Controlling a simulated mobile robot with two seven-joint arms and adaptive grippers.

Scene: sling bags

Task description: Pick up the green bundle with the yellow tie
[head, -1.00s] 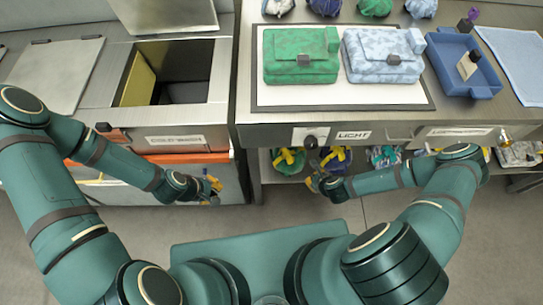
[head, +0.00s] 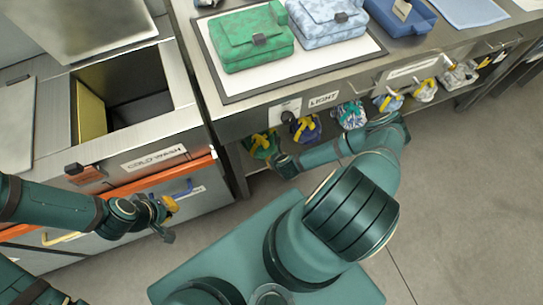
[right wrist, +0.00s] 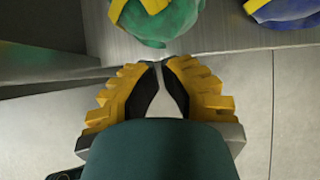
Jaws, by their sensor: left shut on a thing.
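The green bundle with the yellow tie (head: 263,146) sits on the shelf under the counter, at the left end of a row of bundles. In the right wrist view the green bundle (right wrist: 168,26) is at the top, just ahead of my right gripper (right wrist: 161,64). That gripper's yellow fingers are almost together, with nothing held between them, and are apart from the bundle. My left gripper (head: 168,208) is in front of the cold wash drawer fronts, beside a blue handle (head: 184,189). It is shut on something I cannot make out.
A blue bundle with a yellow tie (head: 306,129) sits right of the green one; it also shows in the right wrist view (right wrist: 287,10). More bundles follow to the right. Above is the counter (head: 230,112), with a green bag (head: 245,45). Floor at the right is clear.

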